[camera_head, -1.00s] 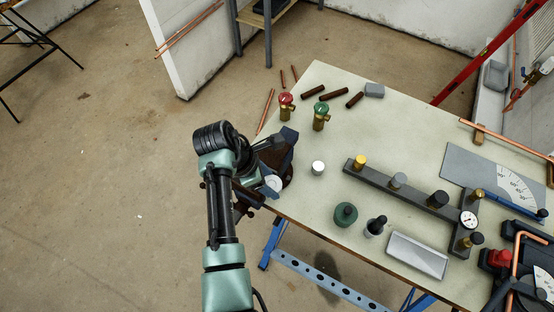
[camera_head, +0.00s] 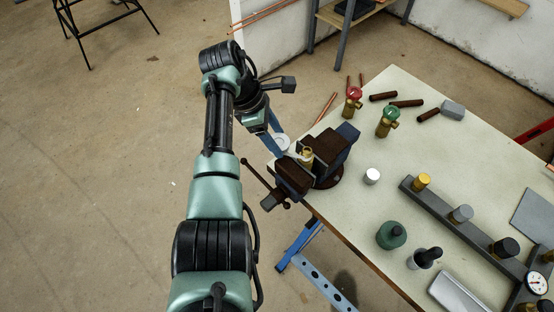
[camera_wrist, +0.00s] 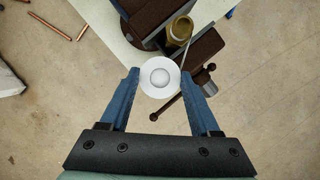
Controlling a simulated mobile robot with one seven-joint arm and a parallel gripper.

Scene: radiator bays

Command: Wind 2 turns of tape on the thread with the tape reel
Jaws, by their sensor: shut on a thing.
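My gripper (camera_head: 281,146) is shut on the white tape reel (camera_wrist: 160,76), a round disc with a pale hub between the two blue fingers. The reel also shows in the head view (camera_head: 282,142), just left of the vise. A brass fitting (camera_head: 307,154) stands upright in the jaws of the dark brown vise (camera_head: 326,150). It also shows in the wrist view (camera_wrist: 180,30), beyond the reel and apart from it. A thin pale strand, seemingly tape, runs from the reel toward the fitting. I cannot tell how much tape is on the thread.
The vise sits at the bench's (camera_head: 365,235) left corner, its handle (camera_head: 257,175) sticking out. Red-topped (camera_head: 353,102) and green-topped (camera_head: 387,121) valves stand behind it.

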